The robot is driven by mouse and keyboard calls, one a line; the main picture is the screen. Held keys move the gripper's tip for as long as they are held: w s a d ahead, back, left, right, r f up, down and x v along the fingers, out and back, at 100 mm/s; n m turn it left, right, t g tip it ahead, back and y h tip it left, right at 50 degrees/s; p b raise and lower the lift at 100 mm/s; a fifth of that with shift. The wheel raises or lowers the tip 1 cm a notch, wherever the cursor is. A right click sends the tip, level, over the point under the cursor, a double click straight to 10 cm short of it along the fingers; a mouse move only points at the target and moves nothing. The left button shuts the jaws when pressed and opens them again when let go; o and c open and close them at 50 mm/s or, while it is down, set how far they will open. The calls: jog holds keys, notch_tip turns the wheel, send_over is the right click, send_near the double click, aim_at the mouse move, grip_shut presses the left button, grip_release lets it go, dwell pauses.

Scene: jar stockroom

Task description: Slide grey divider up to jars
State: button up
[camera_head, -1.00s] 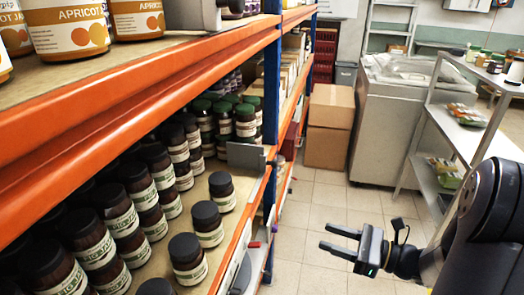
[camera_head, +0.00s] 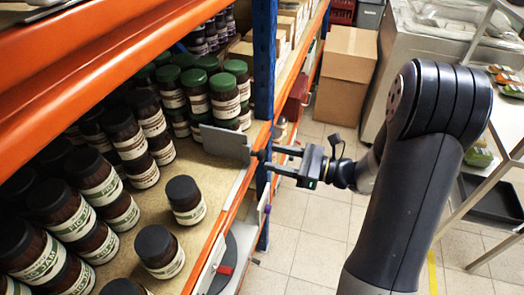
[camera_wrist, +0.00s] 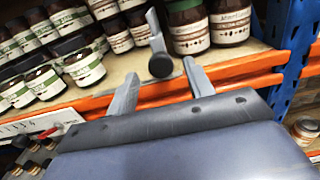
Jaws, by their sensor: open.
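The grey divider (camera_head: 225,143) stands upright on the middle shelf, its front edge at the orange beam. In the wrist view the divider (camera_wrist: 153,22) is seen edge-on, with a round black knob (camera_wrist: 160,65) on its front. Green-capped jars (camera_head: 226,95) stand just behind it; black-capped jars (camera_head: 60,205) fill the nearer side, with two or three loose ones (camera_head: 185,200) near the shelf edge. My gripper (camera_head: 272,160) is open at the shelf front by the divider. In the wrist view the knob lies ahead, between my gripper's fingertips (camera_wrist: 160,74); I see no contact.
An orange shelf beam (camera_head: 222,225) runs along the shelf front, and a blue upright (camera_head: 264,60) stands just beyond the divider. Cardboard boxes (camera_head: 347,75) stand on the floor behind. The tiled aisle to the right is partly clear.

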aim_at(265, 155)
jog(key=shift+p+x, duration=0.4)
jog(key=shift+x, duration=1.9)
jog(key=shift+c, duration=0.3)
grip_shut()
